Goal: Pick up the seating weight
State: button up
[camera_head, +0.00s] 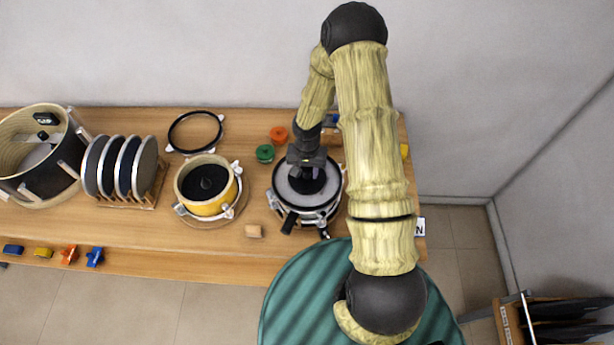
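A dark, rounded object, which looks like the seating weight (305,184), is on or just above the pale round pad of the black-rimmed drum (331,205) right of the table's middle. My gripper (307,168) points down directly over this dark object, at or very near its top. The gripper's fingers are dark against the dark object, so I cannot tell whether they are open or shut, or whether they touch it. My wrist hides part of the pad's far side.
A yellow drum (208,208) with a dark inside stands to the left. Beyond it are a rack of discs (146,160) and a large open drum (46,185).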

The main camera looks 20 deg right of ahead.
grip_shut()
jog(key=shift+w+r, duration=0.1)
jog(key=shift+w, duration=0.05)
jog(key=shift+r, duration=0.2)
jog(key=shift+r+b, duration=1.3)
jog(key=shift+r, duration=3.55)
